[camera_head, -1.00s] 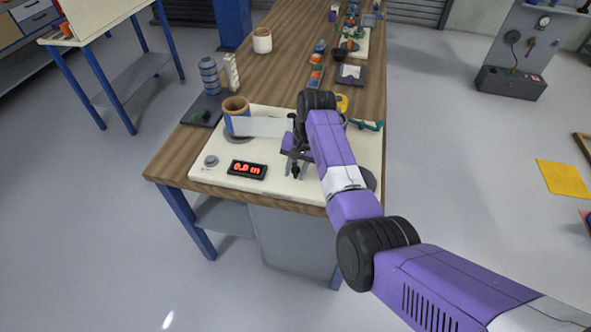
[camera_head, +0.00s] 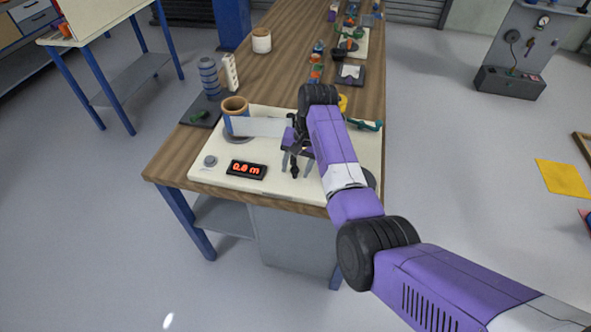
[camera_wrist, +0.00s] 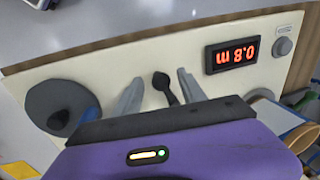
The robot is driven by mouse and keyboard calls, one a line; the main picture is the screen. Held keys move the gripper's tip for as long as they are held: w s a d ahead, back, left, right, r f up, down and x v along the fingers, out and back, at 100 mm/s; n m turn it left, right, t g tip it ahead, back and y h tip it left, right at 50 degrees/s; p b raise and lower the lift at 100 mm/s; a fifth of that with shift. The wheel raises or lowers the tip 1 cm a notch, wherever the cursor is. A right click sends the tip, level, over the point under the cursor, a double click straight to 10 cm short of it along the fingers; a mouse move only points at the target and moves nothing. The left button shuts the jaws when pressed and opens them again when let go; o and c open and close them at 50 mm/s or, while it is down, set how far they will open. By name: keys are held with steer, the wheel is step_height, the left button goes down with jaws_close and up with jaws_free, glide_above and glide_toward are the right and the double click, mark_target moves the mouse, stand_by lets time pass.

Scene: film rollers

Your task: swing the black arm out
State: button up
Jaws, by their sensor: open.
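The black arm (camera_head: 294,172) is a short lever with a rounded knob, standing out over the cream board (camera_head: 215,175) near its front edge. It also shows in the wrist view (camera_wrist: 162,84), its knob toward the board's edge and its other end hidden by my gripper. My gripper (camera_head: 296,168) is open, with one grey finger on each side of the black arm. In the wrist view, gaps show between both fingers (camera_wrist: 160,78) and the arm. Whether a finger touches it lower down is hidden.
A red-digit display (camera_head: 246,169) and a grey button (camera_head: 211,161) are on the board. A blue-and-tan roll (camera_head: 236,112) with a pale film strip (camera_head: 262,127) stands behind. A grey disc with a dark knob (camera_wrist: 62,105) lies beside my gripper.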

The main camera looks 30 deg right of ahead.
step_height(320, 180, up, 6)
steer(key=d, duration=0.1)
steer(key=shift+s+b, duration=0.3)
steer(key=shift+s, duration=0.1)
steer(key=shift+r, duration=0.1)
